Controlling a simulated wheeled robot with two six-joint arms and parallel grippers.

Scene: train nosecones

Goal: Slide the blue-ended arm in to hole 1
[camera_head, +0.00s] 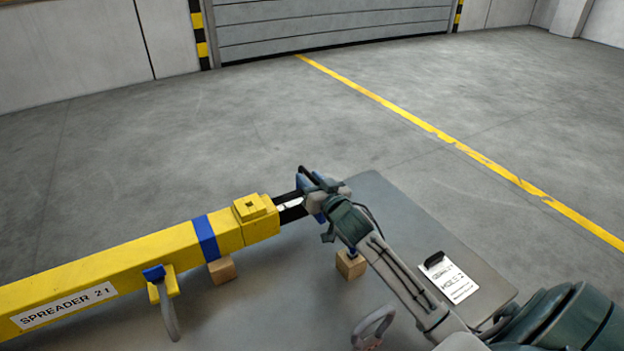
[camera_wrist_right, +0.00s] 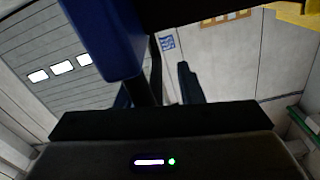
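In the right wrist view, a large blue part (camera_wrist_right: 100,38) and dark bar are close to the camera. A dark finger shows beside them, but its contact is unclear. My left gripper is out of view. No numbered holes are readable on the beam.
A blue-topped piece (camera_head: 154,273) with a grey loop hangs at the beam's side. A grey shackle-like part (camera_head: 374,328) is near the front. The floor beyond is clear.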

